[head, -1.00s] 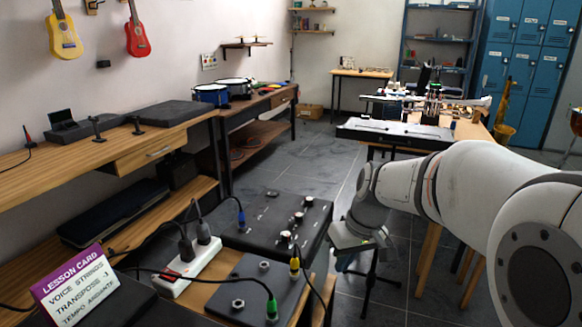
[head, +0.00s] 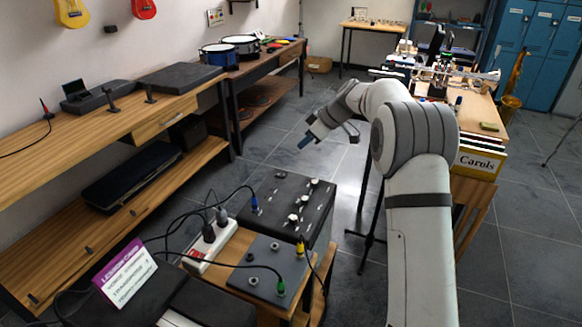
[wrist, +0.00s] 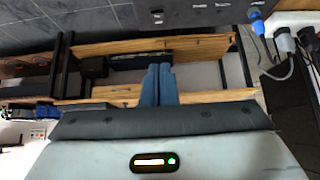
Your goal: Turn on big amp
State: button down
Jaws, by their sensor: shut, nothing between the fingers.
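A large black box with a row of knobs on its top panel (head: 272,208), which looks like the big amp, stands on the floor in the lower middle of the head view. A blue plug sits at its left edge. Part of its panel shows at the top of the wrist view (wrist: 185,14). My gripper (head: 306,141) shows blue fingers above the floor, beyond the box and apart from it. In the wrist view the two fingers (wrist: 158,84) are together and empty. I cannot make out a power switch or lit lamp.
A grey pedal board (head: 240,278) with yellow and green plugs stands in front of the box. A white power strip (head: 208,254) with plugs and loose cables lies to its left. A lesson card (head: 125,273) stands at lower left. Floor beyond the box is clear.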

send_over(281, 175)
jog(key=d, duration=0.2)
jog(key=f, duration=0.7)
jog(key=shift+s+f+p, duration=0.4)
notch_tip(281, 175, down, 2)
jog(key=shift+d+f, duration=0.15)
jog(key=shift+f, duration=0.1)
jog(key=shift+d+f, duration=0.1)
jog(key=shift+f, duration=0.65)
